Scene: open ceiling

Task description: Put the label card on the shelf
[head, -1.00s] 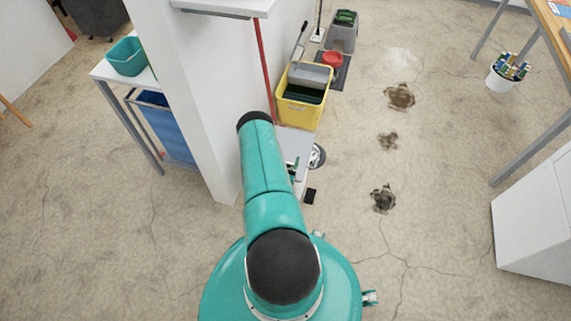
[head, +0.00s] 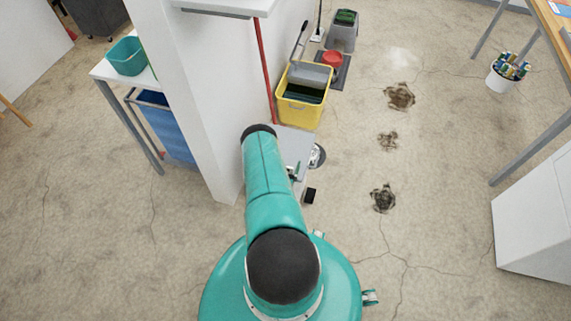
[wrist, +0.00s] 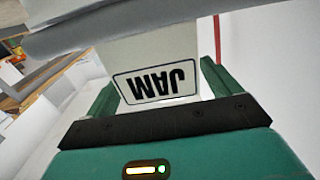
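The label card (wrist: 120,58) is white, with a framed word JAM that reads upside down in the wrist view. It sits between the two teal fingers of my gripper (wrist: 157,82), which appears shut on it. A pale grey band crosses the top of the wrist view and covers the card's far end; I cannot tell for sure whether it is the shelf edge. In the head view a white shelf (head: 225,6) juts from the wall at the top, cut by the frame. My arm hides most of the gripper there, and the card cannot be made out.
A red pole (head: 264,70) stands beside the white wall (head: 190,100). A yellow mop bucket (head: 301,105) is just right of it. A teal tub (head: 126,56) sits on a side table at left. Open floor with dark stains lies to the right.

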